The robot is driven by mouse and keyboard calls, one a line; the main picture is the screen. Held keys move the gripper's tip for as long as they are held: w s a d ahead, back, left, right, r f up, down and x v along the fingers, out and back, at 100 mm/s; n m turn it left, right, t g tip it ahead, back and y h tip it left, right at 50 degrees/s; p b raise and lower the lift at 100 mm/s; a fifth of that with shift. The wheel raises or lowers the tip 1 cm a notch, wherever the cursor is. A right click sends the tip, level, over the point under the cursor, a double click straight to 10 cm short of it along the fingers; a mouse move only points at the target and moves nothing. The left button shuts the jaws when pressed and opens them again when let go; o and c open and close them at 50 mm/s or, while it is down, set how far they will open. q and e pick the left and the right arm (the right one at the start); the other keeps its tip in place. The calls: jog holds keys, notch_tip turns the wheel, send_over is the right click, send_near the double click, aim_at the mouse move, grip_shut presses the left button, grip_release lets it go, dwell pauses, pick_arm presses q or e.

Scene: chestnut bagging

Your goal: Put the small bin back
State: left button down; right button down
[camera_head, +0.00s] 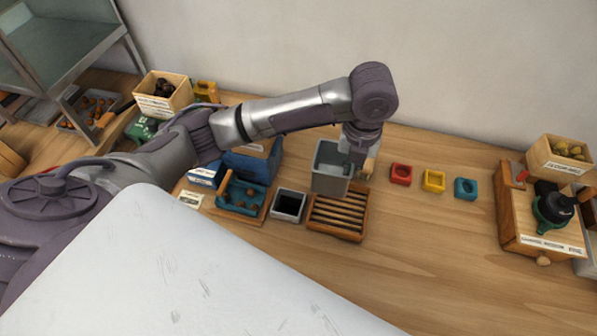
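The small bin (329,181) is a grey, open-topped box in the middle of the view, at the back edge of the slatted wooden rack (336,218). My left arm reaches in from the left. My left gripper (357,161) points down at the bin's right wall and appears closed on its rim. The fingertips are partly hidden by the bin and the wrist. Whether the bin rests on the table or hangs just above it cannot be told. My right gripper is out of view.
A small grey box with a dark inside (289,205) and a teal tray (241,198) with chestnuts stand left of the rack. Red (401,174), yellow (433,181) and teal (465,188) blocks stand to the right. The table front right is clear.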

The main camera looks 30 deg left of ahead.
pick_arm(q)
jog(key=shift+w+a+f, duration=0.15)
jog(key=shift+a, duration=0.05)
jog(key=w+a+f+p, duration=0.1)
jog(key=a+f, duration=0.2)
jog(key=w+a+f+p, duration=0.1)
jog(key=a+f+p, duration=0.1)
jog(key=a+f, duration=0.1)
jog(key=w+a+f+p, duration=0.1)
jog(key=a+f, duration=0.3)
jog(key=shift+w+a+p, duration=0.25)
jog(key=shift+a+p, duration=0.05)
jog(key=shift+p, duration=0.1)
jog(key=shift+f, duration=0.3)
jog(key=shift+f+m, duration=0.1)
jog(key=shift+m, duration=0.2)
jog(key=shift+f, duration=0.1)
